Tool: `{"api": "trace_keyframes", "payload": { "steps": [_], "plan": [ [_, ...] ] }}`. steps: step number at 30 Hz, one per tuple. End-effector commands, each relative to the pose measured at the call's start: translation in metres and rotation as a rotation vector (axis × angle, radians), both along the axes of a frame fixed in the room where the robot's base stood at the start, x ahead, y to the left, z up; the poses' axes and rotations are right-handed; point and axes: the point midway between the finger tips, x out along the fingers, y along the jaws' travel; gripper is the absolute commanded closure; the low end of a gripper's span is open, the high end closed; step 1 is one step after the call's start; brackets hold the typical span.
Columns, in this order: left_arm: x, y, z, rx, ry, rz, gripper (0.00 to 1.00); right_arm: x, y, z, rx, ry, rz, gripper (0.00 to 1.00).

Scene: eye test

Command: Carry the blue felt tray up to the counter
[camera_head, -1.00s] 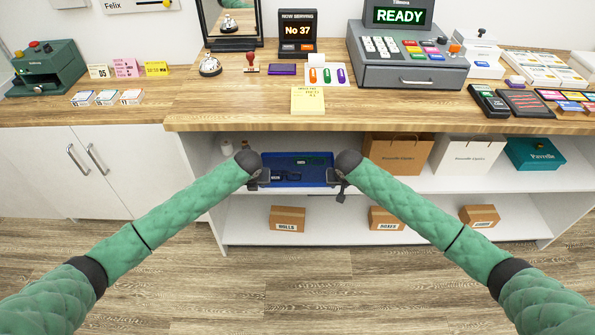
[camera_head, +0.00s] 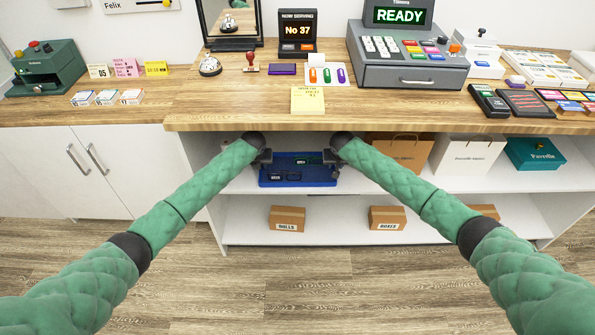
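The blue felt tray (camera_head: 318,181) is on the upper shelf under the counter, below the front edge of the counter (camera_head: 390,122). Small dark items and a green-marked one lie in it. My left gripper (camera_head: 265,157) is at the tray's far left corner, and my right gripper (camera_head: 330,157) is at its far right corner. Both are small and dark here. I cannot tell whether their fingers close on the rim or only stand beside it.
On the counter a yellow notepad (camera_head: 308,100) lies near the front edge, with a bell (camera_head: 209,66), a pen card (camera_head: 327,76) and a cash register (camera_head: 407,72) behind. Paper bags (camera_head: 466,155) and a teal box (camera_head: 534,154) stand right of the tray. Small cartons (camera_head: 287,217) stand on the lower shelf.

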Motion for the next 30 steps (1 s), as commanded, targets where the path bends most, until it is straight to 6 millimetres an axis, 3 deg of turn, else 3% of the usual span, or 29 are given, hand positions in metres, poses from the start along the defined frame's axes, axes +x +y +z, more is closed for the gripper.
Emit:
{"api": "trace_keyframes", "payload": {
  "steps": [6, 15, 16, 20, 21, 30],
  "plan": [
    [0.0044, 0.0000, -0.0117, 0.000, 0.000, 0.000, 0.70, 0.0050, 0.0000, -0.0113, 0.000, 0.000, 0.000, 0.70],
    [0.0048, 0.0000, -0.0129, 0.000, 0.000, 0.000, 0.70, 0.0052, 0.0000, -0.0124, 0.000, -0.001, 0.000, 0.70],
    [0.0048, 0.0000, -0.0129, 0.000, 0.000, 0.000, 0.72, 0.0052, 0.0000, -0.0124, 0.000, -0.001, 0.000, 0.72],
    [0.0048, -0.0001, -0.0129, 0.000, 0.000, 0.000, 0.97, 0.0052, 0.0000, -0.0125, 0.000, 0.000, 0.000, 0.97],
    [0.0048, 0.0000, -0.0129, 0.000, 0.000, 0.000, 1.00, 0.0052, -0.0001, -0.0125, 0.000, 0.000, 0.000, 1.00],
    [0.0049, 0.0001, -0.0124, 0.000, 0.000, 0.000, 1.00, 0.0053, -0.0002, -0.0121, 0.000, -0.001, 0.000, 1.00]
  ]
}}
